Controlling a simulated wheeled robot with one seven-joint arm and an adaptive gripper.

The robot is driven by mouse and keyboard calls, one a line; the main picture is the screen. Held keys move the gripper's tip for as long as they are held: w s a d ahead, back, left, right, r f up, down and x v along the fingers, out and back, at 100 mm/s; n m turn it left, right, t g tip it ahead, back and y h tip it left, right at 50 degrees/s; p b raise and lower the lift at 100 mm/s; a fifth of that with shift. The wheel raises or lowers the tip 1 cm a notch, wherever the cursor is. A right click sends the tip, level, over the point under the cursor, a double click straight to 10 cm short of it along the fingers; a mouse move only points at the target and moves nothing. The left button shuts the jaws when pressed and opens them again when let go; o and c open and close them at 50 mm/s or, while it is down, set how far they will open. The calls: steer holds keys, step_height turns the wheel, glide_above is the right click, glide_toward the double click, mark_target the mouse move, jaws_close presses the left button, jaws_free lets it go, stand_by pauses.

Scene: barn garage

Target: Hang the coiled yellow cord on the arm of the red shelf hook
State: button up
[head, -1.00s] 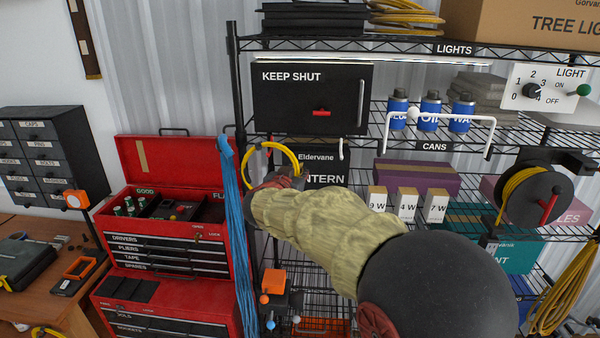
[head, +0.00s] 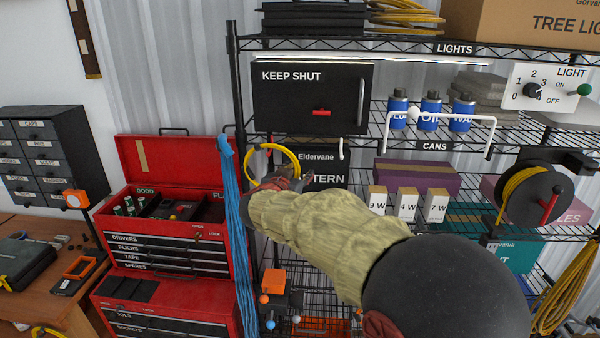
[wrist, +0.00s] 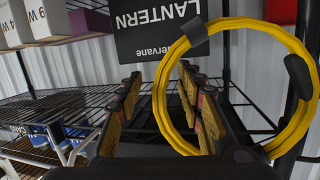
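The coiled yellow cord (head: 277,147) is a ring with dark ties, in front of the shelf's left end. In the wrist view the yellow cord (wrist: 312,105) fills the right half. My gripper (wrist: 160,75) has its fingers apart, one inside the ring and one outside, with the cord's near side between them. I cannot tell if they touch it. In the head view my gripper (head: 292,184) is small and partly hidden by my sleeved arm. I cannot clearly pick out the red shelf hook; an orange-red knob (head: 265,299) shows low at the shelf's left, beside blue and white knobs.
A black LANTERN box (wrist: 160,30) stands close beyond the cord. A blue cord bundle (head: 236,240) hangs by the left shelf post (head: 236,75). A red tool chest (head: 165,160) stands left. A white hook (head: 341,150) hangs below the KEEP SHUT cabinet (head: 290,95).

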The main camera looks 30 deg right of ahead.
steer(key=v, duration=1.1)
steer(key=w+a+f+n+t+y, duration=0.2)
steer(key=w+a+y, duration=0.15)
steer(key=a, duration=0.25)
steer(key=w+a+f+n+t+y, duration=0.1)
steer(key=w+a+f+y, duration=0.1)
steer(key=a+y, duration=0.4)
steer(key=s+a+f+n+g+y+b, duration=0.3)
steer(key=s+a+f+n+y+b, duration=0.15)
steer(key=s+a+f, duration=0.45)
steer(key=s+a+f+n+g+b, duration=0.15)
steer(key=s+f+g+b, duration=0.3)
steer(key=s+f, duration=0.75)
steer(key=s+d+f+h+b, duration=0.1)
steer(key=s+d+f+b, duration=0.4)
steer(key=s+f+b, duration=0.1)
steer(key=s+d+f+n+h+b, duration=0.1)
steer(key=s+d+f+b, duration=0.4)
steer(key=s+f+b, duration=0.2)
steer(key=shift+s+d+g+h+b, duration=0.3)
steer(key=shift+s+g+b, duration=0.15)
steer(key=shift+s+b, duration=0.65)
